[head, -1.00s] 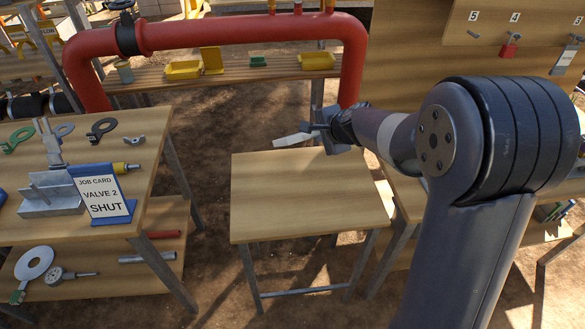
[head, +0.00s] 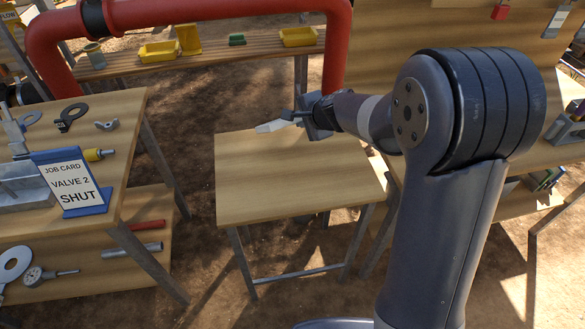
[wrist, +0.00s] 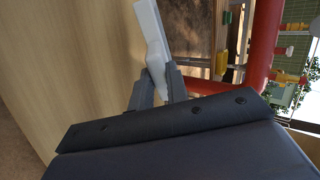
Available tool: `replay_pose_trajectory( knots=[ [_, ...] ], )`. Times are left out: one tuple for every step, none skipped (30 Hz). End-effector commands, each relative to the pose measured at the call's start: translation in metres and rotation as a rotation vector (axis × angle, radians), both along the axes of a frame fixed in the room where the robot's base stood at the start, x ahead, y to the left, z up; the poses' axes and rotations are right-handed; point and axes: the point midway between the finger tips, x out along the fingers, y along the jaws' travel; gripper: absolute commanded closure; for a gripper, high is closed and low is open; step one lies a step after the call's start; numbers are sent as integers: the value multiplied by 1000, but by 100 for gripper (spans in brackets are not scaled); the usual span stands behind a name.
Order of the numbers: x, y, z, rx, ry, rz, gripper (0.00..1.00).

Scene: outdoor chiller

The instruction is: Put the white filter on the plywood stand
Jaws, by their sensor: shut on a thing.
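The white filter (head: 270,127) is a small pale piece held at the tip of my gripper (head: 292,117). It also shows in the wrist view (wrist: 152,35), clamped between the two grey fingers (wrist: 158,82). The plywood stand (head: 290,185) is a small wooden-topped table on metal legs in the middle of the head view. The filter appears over the far part of the stand's top; I cannot tell whether it touches the wood.
A bench at the left holds the job card (head: 73,182) and a yellow-ended tool. A red pipe (head: 230,10) and a shelf with yellow bins (head: 158,51) stand behind the stand. A wooden bench (head: 480,160) is at the right. The stand's top is otherwise clear.

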Motion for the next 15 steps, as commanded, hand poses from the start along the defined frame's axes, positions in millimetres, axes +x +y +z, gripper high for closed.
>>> replay_pose_trajectory(
  knots=[
    [0,0,-11,1,-1,0,100],
    [0,0,-14,1,-1,0,100],
    [0,0,-17,1,-1,0,100],
    [0,0,-20,0,-1,1,100],
    [0,0,-22,0,-1,1,100],
    [0,0,-25,1,-1,0,100],
    [0,0,-26,1,-1,0,100],
    [0,0,-27,1,-1,0,100],
    [0,0,-29,1,-1,0,100],
    [0,0,-29,1,-1,0,100],
    [0,0,-30,1,-1,0,100],
    [0,0,-30,1,-1,0,100],
    [0,0,-30,1,-1,0,100],
    [0,0,-29,1,-1,0,100],
    [0,0,-29,1,-1,0,100]
  ],
)
